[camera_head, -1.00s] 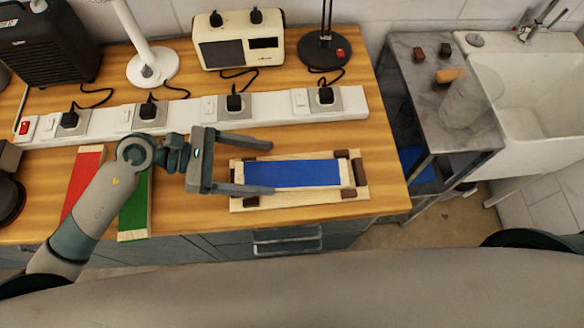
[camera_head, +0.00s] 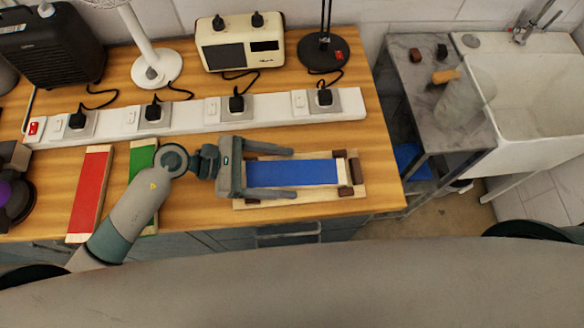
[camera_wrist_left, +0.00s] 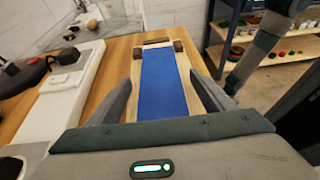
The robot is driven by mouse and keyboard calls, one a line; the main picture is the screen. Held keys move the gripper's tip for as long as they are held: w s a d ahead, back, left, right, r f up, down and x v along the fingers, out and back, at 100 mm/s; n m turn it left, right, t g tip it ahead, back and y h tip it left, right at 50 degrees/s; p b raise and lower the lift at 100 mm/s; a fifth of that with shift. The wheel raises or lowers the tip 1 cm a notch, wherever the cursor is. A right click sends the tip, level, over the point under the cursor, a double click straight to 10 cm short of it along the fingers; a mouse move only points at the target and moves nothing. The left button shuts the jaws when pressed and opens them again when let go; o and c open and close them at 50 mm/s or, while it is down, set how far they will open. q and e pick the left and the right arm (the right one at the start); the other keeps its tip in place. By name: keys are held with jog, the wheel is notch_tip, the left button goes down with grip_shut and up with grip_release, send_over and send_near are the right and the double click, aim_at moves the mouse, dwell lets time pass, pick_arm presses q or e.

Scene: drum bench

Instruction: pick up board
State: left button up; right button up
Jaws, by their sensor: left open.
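A blue board (camera_head: 295,173) lies on a pale wooden frame (camera_head: 290,204) with dark corner blocks, at the right part of the bench. My left gripper (camera_head: 292,172) is open, its two fingers pointing right, one along each long side of the blue board's left part. In the left wrist view the blue board (camera_wrist_left: 163,86) runs between the two spread fingers (camera_wrist_left: 166,92), apart from both. A red board (camera_head: 90,193) and a green board (camera_head: 143,163) lie to the left; my left arm covers part of the green one. My right gripper is not in view.
A long white power strip (camera_head: 195,116) with plugs runs behind the boards. Behind it stand a white radio-like box (camera_head: 242,44), a black lamp base (camera_head: 324,50) and a white stand (camera_head: 156,66). A sink (camera_head: 530,95) is at the right.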

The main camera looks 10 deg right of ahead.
pick_arm(q)
jog(key=shift+d+f, duration=0.2)
jog(key=shift+d, duration=0.1)
jog(key=c, duration=1.4)
jog(key=shift+r, duration=0.15)
